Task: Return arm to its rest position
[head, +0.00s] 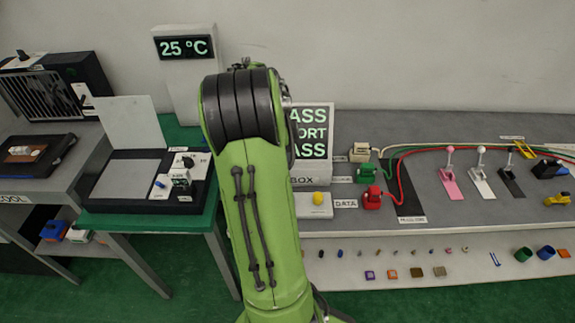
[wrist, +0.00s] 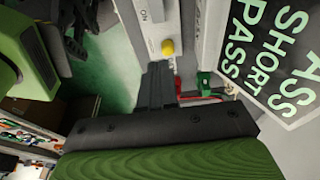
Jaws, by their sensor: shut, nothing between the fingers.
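My green arm (head: 262,210) rises through the middle of the head view and bends at a black-banded joint near the top. My gripper is hidden behind the arm in that view. In the wrist view my gripper (wrist: 159,75) shows dark fingers held together with nothing between them. The fingers point toward a light box with a yellow knob (wrist: 167,47), which also shows in the head view as a yellow knob (head: 318,198). The fingers look apart from it, though the exact gap cannot be told.
A display with text lines (head: 312,135) stands just right of my arm. Pink (head: 449,180), white (head: 482,180) and black (head: 511,180) levers stand on the grey bench. Red (head: 372,198) and green (head: 367,173) plugs have cables. A green-topped table (head: 150,221) stands left.

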